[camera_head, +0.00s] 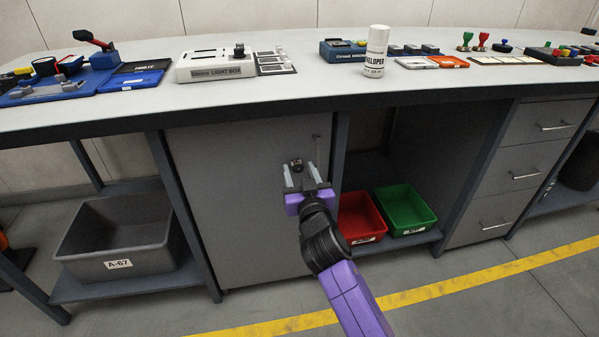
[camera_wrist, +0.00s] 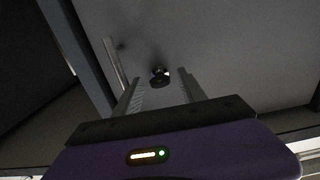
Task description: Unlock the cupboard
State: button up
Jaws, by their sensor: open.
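The cupboard (camera_head: 235,200) is a grey door under the workbench, and it looks closed. A small dark round lock knob (camera_head: 297,163) sits near its upper right. It also shows in the wrist view (camera_wrist: 159,76), ahead of my fingers and roughly between them. A slim vertical handle (camera_head: 317,150) is to the right of the knob; in the wrist view the handle (camera_wrist: 116,64) is to the left. My gripper (camera_head: 303,177) is open and empty in front of the door, just below the knob in the head view. I see a gap between the fingertips and the knob in the wrist view.
The workbench top (camera_head: 330,92) overhangs the door. A red bin (camera_head: 359,218) and a green bin (camera_head: 405,210) stand on the open shelf to the right. A grey bin (camera_head: 118,235) is at the left. Drawers (camera_head: 520,170) are at the far right.

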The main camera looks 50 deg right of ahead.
jog(key=shift+c, duration=0.5)
grip_shut()
jog(key=n+p, duration=0.1)
jog(key=n, duration=0.3)
jog(key=shift+r+n+p, duration=0.1)
jog(key=shift+n+p, duration=0.2)
jog(key=shift+p, duration=0.1)
jog(key=n+p, duration=0.1)
jog(key=n, duration=0.3)
jog(key=shift+p, duration=0.35)
jog(key=n+p, duration=0.1)
jog(key=n, duration=0.4)
jog(key=shift+p, duration=0.35)
jog(key=shift+n+p, duration=0.7)
jog(key=shift+n, duration=1.5)
